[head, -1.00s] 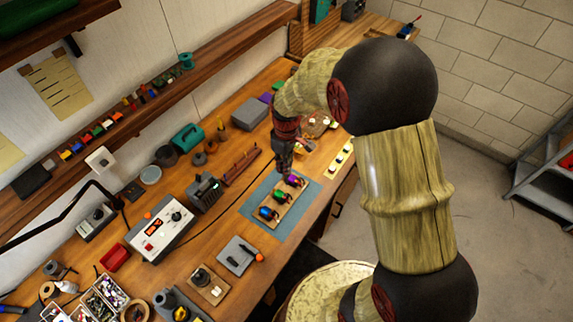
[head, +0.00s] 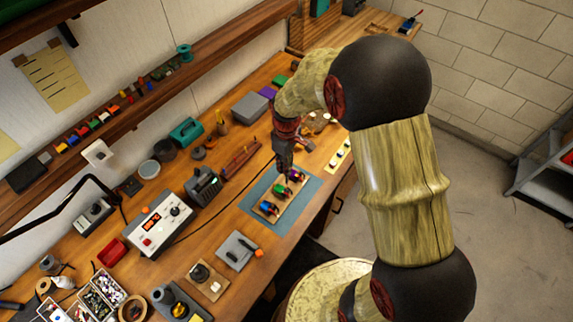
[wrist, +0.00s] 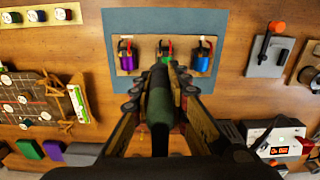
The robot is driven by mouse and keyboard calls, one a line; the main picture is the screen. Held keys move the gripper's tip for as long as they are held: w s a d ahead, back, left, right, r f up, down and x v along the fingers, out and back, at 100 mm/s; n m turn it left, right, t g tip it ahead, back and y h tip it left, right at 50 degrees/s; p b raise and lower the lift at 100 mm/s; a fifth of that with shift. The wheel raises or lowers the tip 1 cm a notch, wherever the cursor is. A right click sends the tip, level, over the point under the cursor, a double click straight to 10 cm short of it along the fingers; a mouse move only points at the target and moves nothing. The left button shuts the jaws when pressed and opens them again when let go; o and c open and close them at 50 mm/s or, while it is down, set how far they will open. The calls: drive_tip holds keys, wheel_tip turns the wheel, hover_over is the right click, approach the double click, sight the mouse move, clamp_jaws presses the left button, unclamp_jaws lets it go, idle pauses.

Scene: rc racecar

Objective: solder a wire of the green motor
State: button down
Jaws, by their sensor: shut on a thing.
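My gripper (head: 284,158) is shut on a soldering iron with a dark green handle (wrist: 158,105), and the iron points down at the row of motors. The row has a purple motor (head: 297,175), a green motor (head: 282,190) in the middle and a blue motor (head: 268,208) on a wooden holder. In the wrist view the purple motor (wrist: 127,58) and blue motor (wrist: 203,60) stand clear on either side. The iron hides most of the middle motor there; red wire shows above it. The tip is close to the green motor; whether it touches is unclear.
The holder lies on a blue-grey mat (head: 256,208). The soldering station (head: 160,226) stands to the left, and a dark cable runs from it toward my gripper. A yellow strip of knobs (head: 340,154) lies right.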

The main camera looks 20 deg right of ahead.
drive_tip(key=shift+f+b, duration=0.75)
drive_tip(key=shift+f, duration=0.5)
idle(3.3)
drive_tip(key=shift+r, duration=0.15)
idle(0.6)
drive_tip(key=shift+r+p, duration=1.9)
drive_tip(key=shift+r, duration=1.05)
